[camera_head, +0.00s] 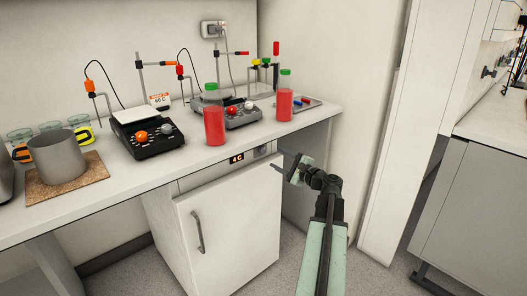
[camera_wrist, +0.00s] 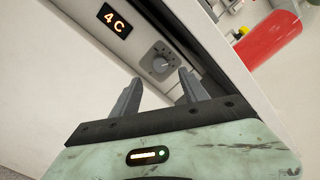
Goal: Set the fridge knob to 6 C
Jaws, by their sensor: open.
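The fridge (camera_head: 232,225) stands under the white counter, with its door shut. Its display (camera_head: 237,158) reads 4 C; the same display (camera_wrist: 115,20) shows in the wrist view. The round grey knob (camera_wrist: 161,64) sits on a dark dial plate on the fridge's top strip, to the right of the display. My gripper (camera_wrist: 158,88) is open and empty, its two fingers pointing at the strip, with the knob ahead between them. I see no contact with the knob. In the head view my gripper (camera_head: 288,168) is at the right end of the strip.
Two red bottles with green caps (camera_head: 214,118) (camera_head: 285,97) stand near the counter's front edge, above the fridge. Stirrers, a metal pot (camera_head: 57,157) and glasses are further left. The floor before the fridge is clear.

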